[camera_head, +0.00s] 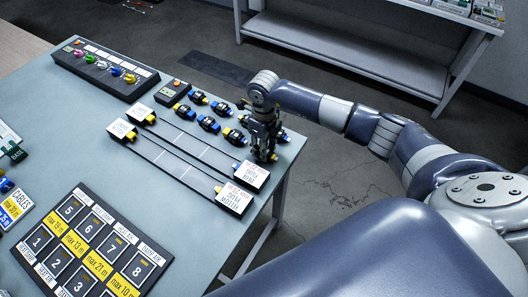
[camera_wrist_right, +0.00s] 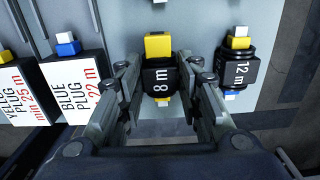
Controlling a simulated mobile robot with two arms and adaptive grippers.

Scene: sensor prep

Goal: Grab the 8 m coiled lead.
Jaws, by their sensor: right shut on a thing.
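The 8 m coiled lead (camera_wrist_right: 161,80) is a small black body labelled "8 m" with a yellow plug at each end, in the middle of the right wrist view. My right gripper (camera_wrist_right: 158,68) is shut on it, one finger on each side. In the head view my right gripper (camera_head: 264,147) points down at the table's right edge and mostly hides the lead. I cannot tell whether the lead still touches the table. My left gripper is out of view.
The 12 m lead (camera_wrist_right: 237,72) sits close right of the fingers. More coiled leads (camera_head: 208,123) stand in rows. A numbered board (camera_head: 92,245) lies at the front of the table (camera_head: 200,262).

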